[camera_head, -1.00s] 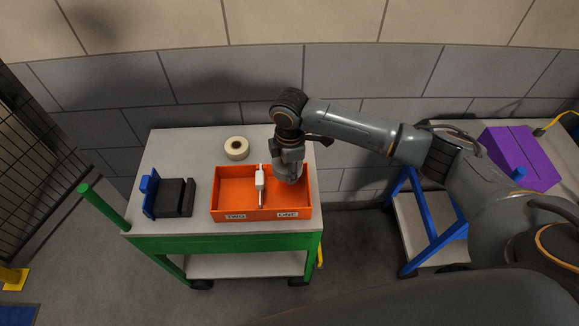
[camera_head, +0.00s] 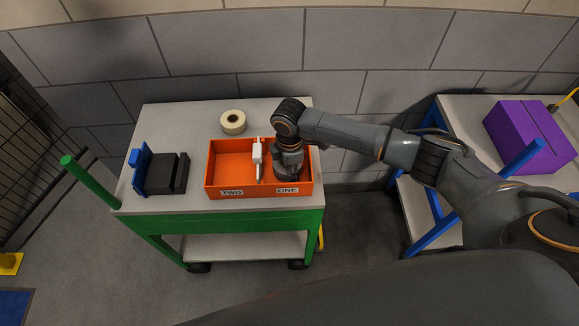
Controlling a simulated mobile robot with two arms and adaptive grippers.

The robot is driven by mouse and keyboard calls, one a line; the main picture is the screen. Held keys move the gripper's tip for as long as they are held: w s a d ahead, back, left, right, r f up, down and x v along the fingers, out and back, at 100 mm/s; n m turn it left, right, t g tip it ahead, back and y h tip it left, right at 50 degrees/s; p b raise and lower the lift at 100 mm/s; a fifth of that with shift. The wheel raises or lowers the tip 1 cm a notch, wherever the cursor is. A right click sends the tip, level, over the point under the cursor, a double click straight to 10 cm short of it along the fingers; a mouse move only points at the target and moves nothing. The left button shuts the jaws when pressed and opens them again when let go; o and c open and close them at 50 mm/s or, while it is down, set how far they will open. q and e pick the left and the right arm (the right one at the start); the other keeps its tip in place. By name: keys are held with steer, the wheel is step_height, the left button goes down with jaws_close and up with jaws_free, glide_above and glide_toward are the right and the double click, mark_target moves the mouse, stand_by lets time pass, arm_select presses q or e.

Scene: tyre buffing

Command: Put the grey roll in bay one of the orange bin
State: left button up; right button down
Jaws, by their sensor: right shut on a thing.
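The orange bin (camera_head: 228,192) stands on the green cart, with labels TWO at left and ONE at right on its front wall. My right gripper (camera_head: 288,168) points down inside bay one, the right-hand bay. It is shut on the grey roll (camera_head: 287,175), which is mostly hidden by the gripper and hard to tell apart from it. Whether the roll touches the bay floor cannot be seen. Bay two looks empty. My left gripper is out of view.
A white object (camera_head: 258,152) sits at the bin's divider. A blue and black block (camera_head: 160,172) is to the left. A purple box (camera_head: 527,137) stands on the right-hand table.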

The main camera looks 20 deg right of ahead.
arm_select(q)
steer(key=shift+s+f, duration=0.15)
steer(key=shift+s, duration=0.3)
arm_select(e)
steer(key=shift+f, duration=0.2)
arm_select(q)
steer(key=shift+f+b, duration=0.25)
steer(key=shift+b, duration=0.05)
arm_select(e)
steer(key=shift+f, duration=0.45)
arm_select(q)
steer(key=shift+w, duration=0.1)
arm_select(e)
steer(key=c, duration=1.5)
jaws_free()
steer(key=shift+o, duration=0.2)
steer(key=o, duration=0.5)
steer(key=c, duration=0.4)
steer(key=shift+o, duration=0.2)
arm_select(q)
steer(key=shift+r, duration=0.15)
arm_select(e)
steer(key=shift+r, duration=0.1)
